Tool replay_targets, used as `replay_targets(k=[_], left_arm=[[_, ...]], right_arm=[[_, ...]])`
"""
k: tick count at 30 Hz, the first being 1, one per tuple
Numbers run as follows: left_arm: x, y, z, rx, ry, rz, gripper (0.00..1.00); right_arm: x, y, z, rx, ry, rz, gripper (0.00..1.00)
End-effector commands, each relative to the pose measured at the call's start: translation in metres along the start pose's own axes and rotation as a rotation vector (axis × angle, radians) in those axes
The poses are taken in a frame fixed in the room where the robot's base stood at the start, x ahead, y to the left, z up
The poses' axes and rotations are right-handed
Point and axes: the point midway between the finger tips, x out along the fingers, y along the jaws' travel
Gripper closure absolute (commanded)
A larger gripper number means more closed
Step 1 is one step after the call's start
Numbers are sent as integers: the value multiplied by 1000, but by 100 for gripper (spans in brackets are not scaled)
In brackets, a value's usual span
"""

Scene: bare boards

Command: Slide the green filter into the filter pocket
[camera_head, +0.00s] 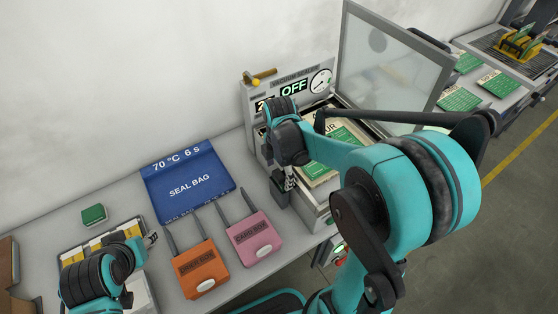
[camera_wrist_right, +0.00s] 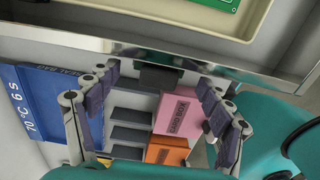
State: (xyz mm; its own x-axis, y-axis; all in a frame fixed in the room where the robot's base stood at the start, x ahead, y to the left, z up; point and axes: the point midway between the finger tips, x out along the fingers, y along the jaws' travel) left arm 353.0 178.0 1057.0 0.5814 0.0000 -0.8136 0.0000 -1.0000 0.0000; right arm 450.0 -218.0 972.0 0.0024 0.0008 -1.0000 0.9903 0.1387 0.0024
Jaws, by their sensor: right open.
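A small green block (camera_head: 94,214), perhaps the green filter, lies on the bench at the left, behind a yellow-and-white tray. My right gripper (camera_head: 285,182) is at the front left edge of the vacuum sealer (camera_head: 257,103), partly hidden by my arm. In the right wrist view its two fingers (camera_wrist_right: 158,78) are spread apart with a dark block (camera_wrist_right: 158,79) on the sealer's front edge between them. I cannot tell whether that block is the filter pocket. My left gripper (camera_head: 140,269) is at the lower left over the tray, its finger state unclear.
An orange box (camera_head: 199,267) and a pink box (camera_head: 254,238) stand on the bench below a blue seal bag mat (camera_head: 184,183). The sealer's lid (camera_head: 390,65) is raised. Green-labelled packs (camera_head: 461,98) lie at the right.

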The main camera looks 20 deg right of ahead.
Motion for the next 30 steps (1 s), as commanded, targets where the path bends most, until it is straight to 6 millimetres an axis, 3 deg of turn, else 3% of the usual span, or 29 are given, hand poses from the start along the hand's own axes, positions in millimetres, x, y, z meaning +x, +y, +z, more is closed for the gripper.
replay_targets(k=[6, 12, 30], left_arm=[[0, 0, 0, 0, 0, 0, 60], [0, 0, 0, 0, 0, 0, 60], [0, 0, 0, 0, 0, 0, 60]], right_arm=[[-48, 0, 0, 0, 0, 0, 20], [-74, 0, 0, 0, 0, 0, 20], [-80, 0, 0, 0, 0, 0, 20]])
